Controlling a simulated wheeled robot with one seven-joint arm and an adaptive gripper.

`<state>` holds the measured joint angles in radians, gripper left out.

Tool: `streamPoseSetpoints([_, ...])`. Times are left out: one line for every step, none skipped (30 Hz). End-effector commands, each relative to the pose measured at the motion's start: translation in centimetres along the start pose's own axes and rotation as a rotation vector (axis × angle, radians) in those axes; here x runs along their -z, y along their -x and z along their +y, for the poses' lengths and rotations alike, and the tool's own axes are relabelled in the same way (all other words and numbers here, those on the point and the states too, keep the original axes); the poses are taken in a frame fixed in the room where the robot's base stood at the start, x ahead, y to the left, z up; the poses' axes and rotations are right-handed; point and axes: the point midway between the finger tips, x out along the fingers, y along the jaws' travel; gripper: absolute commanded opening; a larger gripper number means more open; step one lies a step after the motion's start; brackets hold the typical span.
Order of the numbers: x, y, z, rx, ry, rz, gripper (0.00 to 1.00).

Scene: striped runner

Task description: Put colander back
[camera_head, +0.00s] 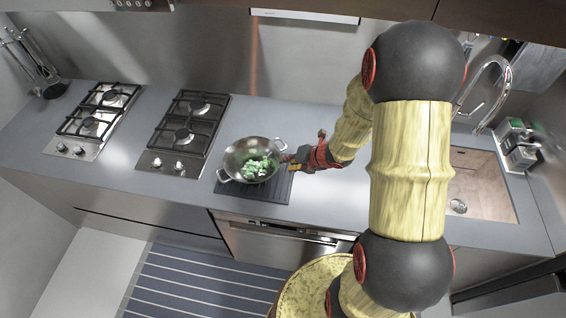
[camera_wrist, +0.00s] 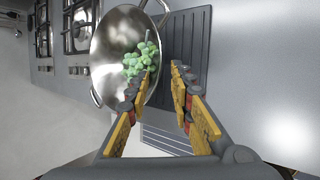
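The colander (camera_head: 238,154) is a shiny metal bowl with two loop handles, standing on a dark ribbed mat (camera_head: 225,189) on the counter. Green pieces (camera_head: 255,167) lie inside it. It also shows at the upper left of the wrist view (camera_wrist: 107,50), with the green pieces (camera_wrist: 138,61). My gripper (camera_head: 288,161) is at the colander's right side. In the wrist view my gripper (camera_wrist: 161,76) has its fingers apart. The left finger overlaps the bowl's near right rim and the right finger is over the mat. I cannot tell whether either touches the rim.
Two gas hobs (camera_head: 187,135) (camera_head: 92,122) are set in the counter to the left. A sink (camera_head: 482,190) with a tall tap (camera_head: 490,95) is at the right. Utensils (camera_head: 42,75) hang at the far left. Counter (camera_head: 268,116) behind the colander is clear.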

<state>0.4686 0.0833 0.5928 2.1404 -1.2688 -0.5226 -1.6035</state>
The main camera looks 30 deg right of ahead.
Motion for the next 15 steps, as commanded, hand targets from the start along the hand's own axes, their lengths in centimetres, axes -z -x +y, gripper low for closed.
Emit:
streamPoseSetpoints([-0.1, 0.7, 0.0, 0.000, -0.002, -0.003, 0.23])
streamPoseSetpoints([-0.1, 1.0, 0.0, 0.000, -0.001, -0.002, 0.23])
streamPoseSetpoints([-0.1, 1.2, 0.0, 0.000, -0.001, -0.001, 0.23])
streamPoseSetpoints([-0.1, 1.4, 0.1, 0.001, -0.002, -0.003, 0.23])
streamPoseSetpoints([-0.3, 1.6, 0.1, 0.003, -0.007, -0.007, 0.23])
streamPoseSetpoints([-0.7, 2.0, 0.3, 0.010, -0.021, -0.019, 0.23])
streamPoseSetpoints([-1.2, 2.3, 0.5, 0.020, -0.038, -0.034, 0.23])
streamPoseSetpoints([-1.8, 2.8, 0.7, 0.033, -0.067, -0.055, 0.23])
streamPoseSetpoints([-3.0, 3.7, 1.2, 0.053, -0.117, -0.092, 0.23])
streamPoseSetpoints([-3.9, 4.5, 1.7, 0.070, -0.167, -0.126, 0.23])
streamPoseSetpoints([-5.0, 5.6, 2.2, 0.087, -0.228, -0.167, 0.23])
streamPoseSetpoints([-6.2, 7.3, 3.0, 0.107, -0.324, -0.225, 0.23])
streamPoseSetpoints([-7.1, 8.7, 3.6, 0.119, -0.405, -0.271, 0.23])
streamPoseSetpoints([-7.8, 10.3, 4.2, 0.126, -0.495, -0.319, 0.23])
streamPoseSetpoints([-8.5, 12.4, 5.1, 0.129, -0.620, -0.377, 0.23])
